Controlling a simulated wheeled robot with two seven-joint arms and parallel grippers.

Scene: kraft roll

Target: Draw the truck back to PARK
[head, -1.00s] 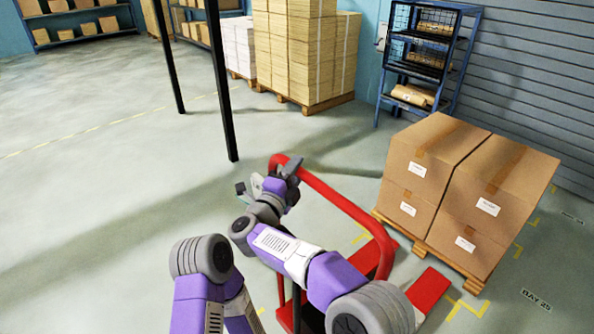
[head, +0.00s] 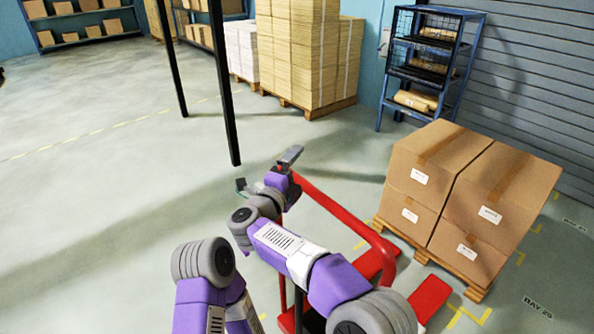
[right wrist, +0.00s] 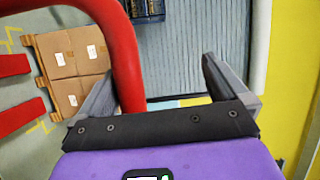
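The red truck's looped handle (head: 345,220) rises in front of me, with its forks (head: 430,297) low on the floor toward the loaded pallet. My right gripper (head: 266,170) is at the far left corner of the loop, and its fingers are spread apart. In the right wrist view the red handle bar (right wrist: 125,60) runs down close to the left finger, inside the wide gap of the open gripper (right wrist: 160,88). I cannot tell whether it touches. My left arm shows at the lower left, but its gripper is out of view. No PARK lettering is readable.
A pallet (head: 460,270) with brown cartons (head: 480,195) stands right of the truck, near floor lettering BAY 25 (head: 537,307). A blue rack (head: 425,70), stacked cartons (head: 300,50) and a black post (head: 222,90) stand behind. The floor at left is open.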

